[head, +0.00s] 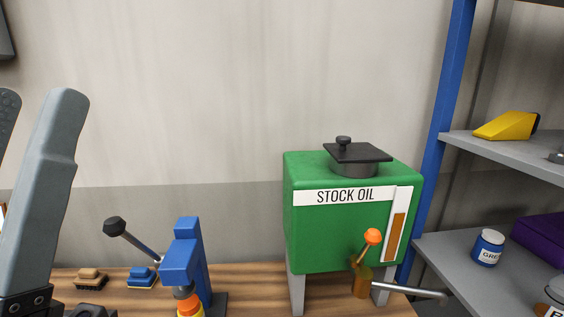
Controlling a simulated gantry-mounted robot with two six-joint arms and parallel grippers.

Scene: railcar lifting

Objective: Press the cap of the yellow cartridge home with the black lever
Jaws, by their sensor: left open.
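The black lever (115,227) is a dark knob on a metal rod that slants up and left from a blue press (182,258) on the wooden bench. The yellow cartridge (190,312) stands under the press head, mostly cut off by the bottom edge. An orange part (188,303) shows just above the yellow, with a small grey piece between it and the press head; I cannot tell which is the cap. My left gripper (38,100) is open and empty, its grey fingers pointing up at the far left, apart from the lever. My right gripper is not in view.
A green STOCK OIL tank (330,230) with an orange-knobbed tap (372,237) stands right of the press. Two brushes, brown (91,278) and blue (142,278), lie left of it. A blue-post shelf (445,250) stands at right.

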